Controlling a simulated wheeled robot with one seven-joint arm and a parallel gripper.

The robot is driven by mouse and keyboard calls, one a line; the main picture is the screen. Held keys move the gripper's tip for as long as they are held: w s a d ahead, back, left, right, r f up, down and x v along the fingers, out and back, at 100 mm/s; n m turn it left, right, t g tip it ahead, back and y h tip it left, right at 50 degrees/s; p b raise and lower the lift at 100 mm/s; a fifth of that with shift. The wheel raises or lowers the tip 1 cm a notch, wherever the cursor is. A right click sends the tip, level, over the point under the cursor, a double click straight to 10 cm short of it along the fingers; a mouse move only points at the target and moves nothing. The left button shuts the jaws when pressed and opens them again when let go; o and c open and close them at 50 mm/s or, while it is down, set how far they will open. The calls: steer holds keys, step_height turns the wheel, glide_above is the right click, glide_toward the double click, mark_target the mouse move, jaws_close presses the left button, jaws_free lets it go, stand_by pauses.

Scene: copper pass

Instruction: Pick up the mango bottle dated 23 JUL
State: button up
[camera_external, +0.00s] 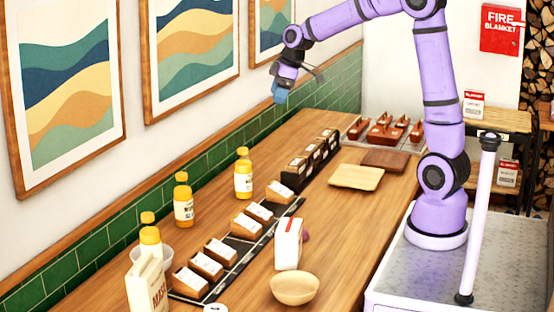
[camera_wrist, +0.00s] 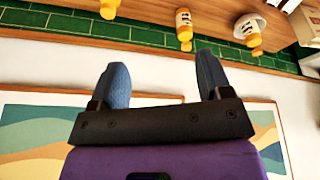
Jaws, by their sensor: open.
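Three yellow bottles with orange-yellow caps and white labels stand along the wall side of the counter. In the external view they are the far bottle (camera_external: 243,176), the middle bottle (camera_external: 183,202) and the near bottle (camera_external: 150,240), partly hidden by a carton. The wrist view shows them upside down along its top edge: one bottle (camera_wrist: 110,8), another (camera_wrist: 184,28) and a third (camera_wrist: 248,32). The label dates are too small to read, so I cannot tell which is 23 JUL. My gripper (camera_external: 280,88) is open and empty (camera_wrist: 162,80), raised above the counter near the wall, apart from the bottles.
A white carton (camera_external: 147,285) stands in front of the near bottle, with a pale bowl (camera_external: 167,252) beside it. Black trays (camera_external: 238,262) of labelled wooden boxes run along the counter. Another carton (camera_external: 288,244), a wooden bowl (camera_external: 295,288) and boards (camera_external: 356,177) stand right of them.

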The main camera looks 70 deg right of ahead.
steer(key=w+d+f+n, duration=0.1)
steer(key=w+d+f, duration=0.4)
steer(key=w+f, duration=0.25)
steer(key=n+y, duration=0.1)
glide_toward(244, 148)
steer(key=x, duration=0.5)
steer(key=shift+w+f, duration=0.1)
steer(key=shift+f, duration=0.2)
steer(key=shift+a+x, duration=0.1)
steer(key=shift+x, duration=1.3)
steer(key=shift+a+x, duration=0.15)
steer(key=shift+x, duration=1.25)
steer(key=shift+r, duration=0.1)
jaws_close()
